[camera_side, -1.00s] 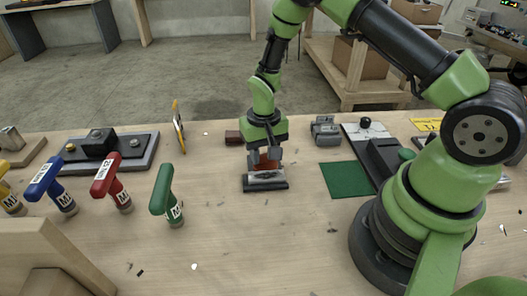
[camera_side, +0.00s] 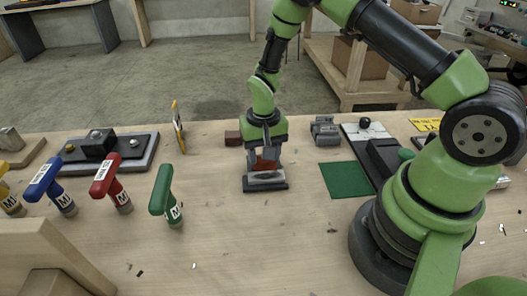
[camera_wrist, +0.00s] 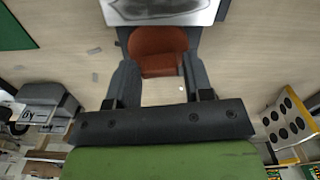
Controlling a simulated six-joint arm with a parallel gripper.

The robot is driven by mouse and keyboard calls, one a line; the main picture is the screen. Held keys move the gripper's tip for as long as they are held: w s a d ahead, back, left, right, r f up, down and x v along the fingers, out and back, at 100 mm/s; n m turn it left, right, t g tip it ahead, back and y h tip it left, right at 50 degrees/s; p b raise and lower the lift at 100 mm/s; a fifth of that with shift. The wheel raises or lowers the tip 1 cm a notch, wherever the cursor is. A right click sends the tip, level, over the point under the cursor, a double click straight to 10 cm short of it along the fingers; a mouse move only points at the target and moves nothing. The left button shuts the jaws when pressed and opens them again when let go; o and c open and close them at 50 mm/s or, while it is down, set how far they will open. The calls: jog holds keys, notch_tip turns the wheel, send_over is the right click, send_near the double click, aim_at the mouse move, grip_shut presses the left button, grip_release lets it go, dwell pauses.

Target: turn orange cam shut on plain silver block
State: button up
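The plain silver block (camera_side: 267,175) sits on a dark base (camera_side: 265,187) near the middle of the table. It also shows at the top edge of the wrist view (camera_wrist: 160,8), partly cut off, with a dark smudged top. The orange cam (camera_side: 264,163) stands at the block's far side, partly hidden by my gripper in the side view. My gripper (camera_side: 265,152) points down over it.
A green mat (camera_side: 345,180) lies to the right, with a grey metal part (camera_side: 325,130) behind it. A brown block (camera_side: 233,138) lies behind the gripper. A yellow-edged panel (camera_side: 178,128) stands to the left. Green (camera_side: 164,192), red (camera_side: 110,182) and blue (camera_side: 50,185) handled tools stand farther left.

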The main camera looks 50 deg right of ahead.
notch_tip(320, 180, up, 10)
dwell(0.6)
jog(key=shift+r, duration=0.1)
notch_tip(320, 180, up, 7)
jog(key=t, duration=0.1)
send_over(266, 166)
jog(key=s+a+r+n+t+y, duration=0.1)
jog(key=s+a+r+t, duration=0.1)
jog(key=s+r, duration=0.4)
jog(key=s+a+r+n+t+y, duration=0.1)
jog(key=s+r+t, duration=0.3)
jog(key=s, duration=0.7)
notch_tip(266, 166, up, 3)
jog(key=shift+a+f+n, duration=0.2)
jog(key=shift+a+n, duration=0.3)
